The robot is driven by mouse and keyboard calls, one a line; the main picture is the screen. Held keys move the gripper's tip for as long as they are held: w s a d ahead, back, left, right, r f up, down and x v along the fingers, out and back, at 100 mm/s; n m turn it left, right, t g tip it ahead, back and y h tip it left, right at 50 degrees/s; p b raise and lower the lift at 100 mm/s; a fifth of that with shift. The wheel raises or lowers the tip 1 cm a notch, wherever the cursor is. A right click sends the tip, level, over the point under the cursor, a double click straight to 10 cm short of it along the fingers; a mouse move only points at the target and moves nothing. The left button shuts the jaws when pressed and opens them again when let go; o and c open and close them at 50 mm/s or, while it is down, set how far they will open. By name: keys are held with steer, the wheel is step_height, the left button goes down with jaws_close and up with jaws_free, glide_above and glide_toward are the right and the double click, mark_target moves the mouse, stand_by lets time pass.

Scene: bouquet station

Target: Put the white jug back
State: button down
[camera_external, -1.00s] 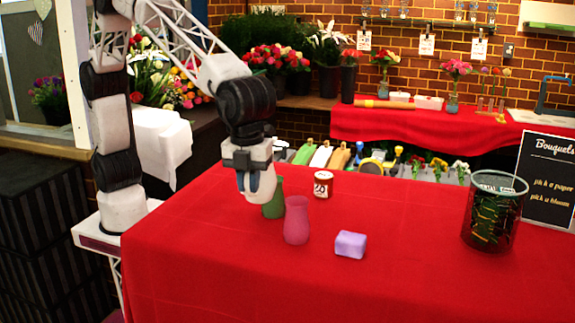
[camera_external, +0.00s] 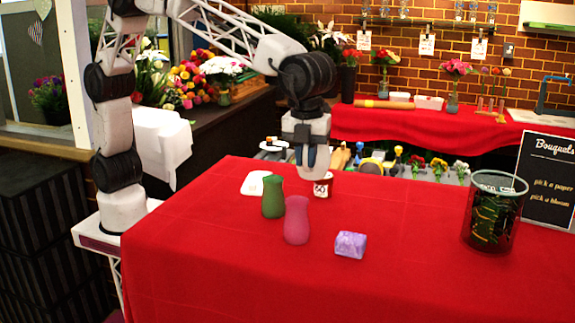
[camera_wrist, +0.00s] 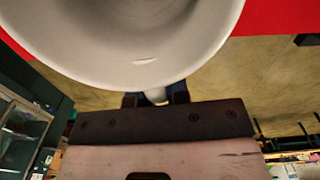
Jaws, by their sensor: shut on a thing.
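The white jug (camera_wrist: 130,45) fills the top of the wrist view as a large, pale rounded body. My gripper (camera_wrist: 156,97) is shut on a small white part of it, which looks like its handle. In the external view my gripper (camera_external: 308,160) is above the far side of the red table. The jug (camera_external: 308,173) shows there only as a small white shape below the fingers, in front of the red can. Whether it touches the table or the can cannot be told.
A flat white patch (camera_external: 256,184) lies left of the gripper. The red can (camera_external: 327,184) is close by. A dark mesh bin (camera_external: 493,215) is at right; the table's right-centre is clear.

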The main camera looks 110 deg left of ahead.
steer(key=w+a, duration=1.3)
steer(key=a, duration=0.1)
steer(key=shift+m, duration=0.4)
steer(key=shift+s+f, duration=0.15)
steer(key=shift+f, duration=2.5)
steer(key=shift+f, duration=2.55)
steer(key=shift+f, duration=2.5)
